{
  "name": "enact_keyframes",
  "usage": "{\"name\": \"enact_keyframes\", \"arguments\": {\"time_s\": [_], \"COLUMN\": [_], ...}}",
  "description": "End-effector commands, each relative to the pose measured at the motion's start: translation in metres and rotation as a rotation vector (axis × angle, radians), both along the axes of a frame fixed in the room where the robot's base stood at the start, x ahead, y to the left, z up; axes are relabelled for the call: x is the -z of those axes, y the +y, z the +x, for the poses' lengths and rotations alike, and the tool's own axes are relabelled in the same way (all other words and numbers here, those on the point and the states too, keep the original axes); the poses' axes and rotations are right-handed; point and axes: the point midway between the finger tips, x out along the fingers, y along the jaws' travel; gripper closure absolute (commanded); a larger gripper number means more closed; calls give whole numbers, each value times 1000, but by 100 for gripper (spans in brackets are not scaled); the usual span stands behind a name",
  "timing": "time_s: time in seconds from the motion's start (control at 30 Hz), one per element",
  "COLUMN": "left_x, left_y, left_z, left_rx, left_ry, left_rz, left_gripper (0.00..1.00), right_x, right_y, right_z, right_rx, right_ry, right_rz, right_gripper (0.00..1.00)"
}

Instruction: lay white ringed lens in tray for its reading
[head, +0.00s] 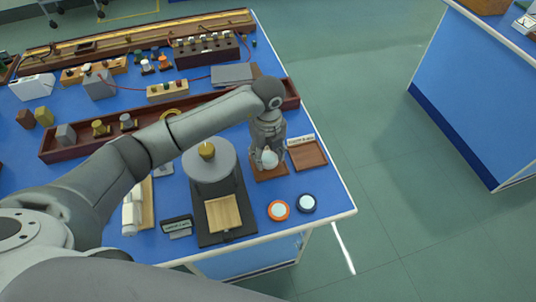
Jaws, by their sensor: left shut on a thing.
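My left gripper (267,154) reaches down from the left arm and is shut on the white ringed lens (269,160). The lens shows as a pale disc at the fingertips, partly covered by them. It is over a small brown tray (272,176), which the gripper and lens partly hide. I cannot tell whether the lens touches this tray. A second shallow brown tray (308,157) lies just to the right, empty, with a small label card (301,141) behind it. My right gripper is not in view.
An orange-ringed lens (278,210) and a dark-ringed lens (306,203) lie near the bench's front right corner. A dark stand with a round grey plate (210,170) is left of the gripper. A long dark-red rack (80,148) runs behind. Floor is clear on the right.

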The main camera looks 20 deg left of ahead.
Motion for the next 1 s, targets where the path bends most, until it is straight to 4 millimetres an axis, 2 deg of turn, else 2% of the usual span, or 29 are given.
{"name": "enact_keyframes", "arguments": {"time_s": [0.03,0.13,0.5,0.53,0.67,0.7,1.0], "left_x": [4,13,19,18,18,18,17], "left_y": [0,-1,-1,-1,-1,-1,-1], "left_z": [-1,0,0,0,0,0,0], "left_rx": [-1,1,1,0,0,0,0], "left_ry": [3,0,-1,-1,-1,-1,-1], "left_rz": [0,-1,-1,-1,-1,-1,-1], "left_gripper": [79,79,79,49,33,30,30], "right_x": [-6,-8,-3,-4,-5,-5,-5], "right_y": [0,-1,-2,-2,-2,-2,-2], "right_z": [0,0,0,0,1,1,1], "right_rx": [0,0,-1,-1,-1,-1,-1], "right_ry": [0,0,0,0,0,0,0], "right_rz": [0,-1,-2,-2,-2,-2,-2], "right_gripper": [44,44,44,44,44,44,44]}}
